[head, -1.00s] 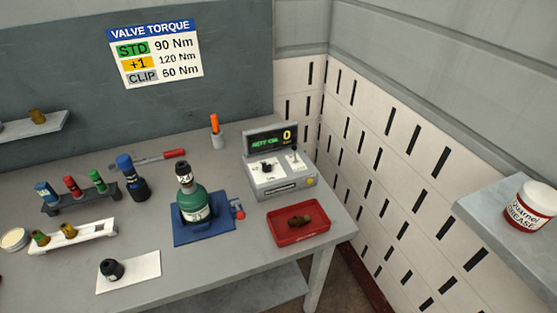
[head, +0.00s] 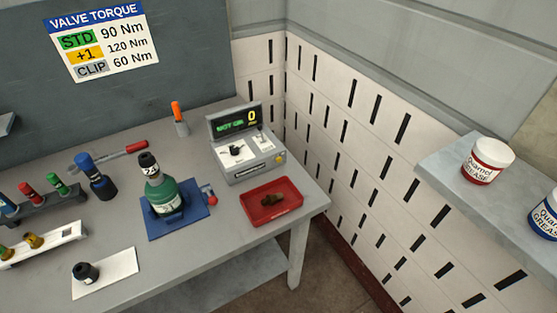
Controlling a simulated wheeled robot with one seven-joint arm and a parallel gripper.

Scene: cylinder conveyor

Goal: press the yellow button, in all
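A small yellow button (head: 279,154) sits low at the right end of the front face of a grey control box (head: 246,170). The box stands at the back right of the grey workbench. Its tilted display (head: 236,121) shows green text, too small to read surely, and a yellow 0. A black knob (head: 237,150) and a small lever (head: 259,134) are on its top. My gripper is not in view.
A red tray (head: 290,204) with a brown piece lies in front of the box. A green cylinder (head: 163,197) stands in a blue holder (head: 183,228) to its left. A shelf (head: 448,172) with grease tubs (head: 488,161) juts out at the right.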

